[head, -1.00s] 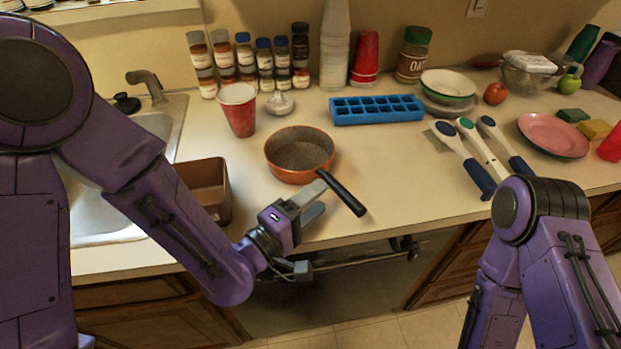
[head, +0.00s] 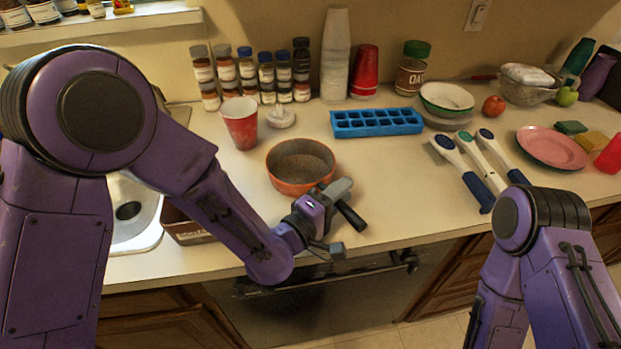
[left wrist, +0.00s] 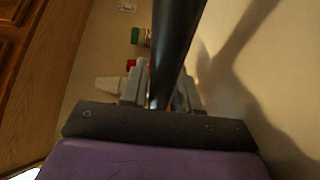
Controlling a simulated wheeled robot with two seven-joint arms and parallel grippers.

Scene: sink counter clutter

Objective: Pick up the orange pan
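The orange pan (head: 283,187) sits upright on the counter, its black handle (head: 352,216) pointing toward the front edge. My left gripper (head: 341,190) is at the handle; its far fingertip shows, and the near side is partly hidden in the head view. In the left wrist view, the black handle (left wrist: 177,45) runs between the two fingers (left wrist: 160,92). A small gap shows beside the handle, so the fingers look open around it. My right arm is at the lower right of the head view; its gripper is out of view.
A blue ice tray (head: 377,122) lies behind right. Several utensils (head: 466,168) lie to the right. A brown box (head: 184,224) is left, by the sink. Counter right of the pan is clear.

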